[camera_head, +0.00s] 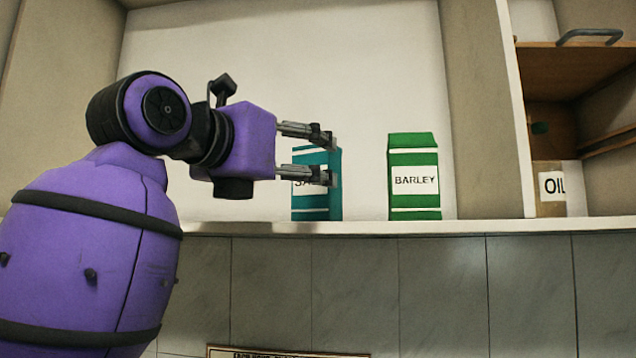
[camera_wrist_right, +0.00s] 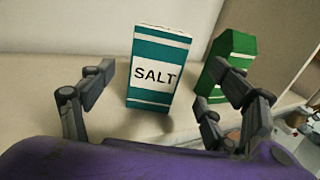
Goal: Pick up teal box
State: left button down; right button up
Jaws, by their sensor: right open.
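The teal box (camera_head: 318,207), with a white band, stands upright on the shelf in the head view. In the right wrist view the teal box (camera_wrist_right: 154,75) reads "SALT" and stands ahead, between the two fingers. My right gripper (camera_head: 325,157) is open, and in the head view its fingers overlap the box and hide part of its label. In the right wrist view the open right gripper (camera_wrist_right: 165,100) has a finger on each side with nothing held; I cannot tell whether either touches the box. My left gripper is not in view.
A green box labelled "BARLEY" (camera_head: 414,200) stands on the shelf (camera_head: 450,227) to the right of the teal box, with a gap between them. A box labelled "OIL" (camera_head: 550,205) sits in a wooden compartment at the far right, beyond an upright panel (camera_head: 492,110). Grey tiles lie below the shelf.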

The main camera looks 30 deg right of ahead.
aim_at(310, 202)
jog(key=shift+w+d, duration=0.2)
jog(key=shift+d, duration=0.15)
jog(key=x, duration=0.2)
jog(key=p+x, duration=0.1)
jog(key=x, duration=0.1)
jog(key=shift+a+f, duration=0.1)
jog(key=shift+f, duration=0.15)
jog(key=shift+w+d+f, duration=0.1)
jog(key=shift+w+d, duration=0.2)
jog(key=shift+s+a, duration=0.1)
jog(key=shift+a, duration=0.05)
jog(key=shift+c, duration=0.9)
jog(key=c, duration=1.3)
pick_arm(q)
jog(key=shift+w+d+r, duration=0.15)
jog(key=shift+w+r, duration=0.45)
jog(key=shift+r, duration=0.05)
pick_arm(e)
jog(key=shift+c, duration=0.2)
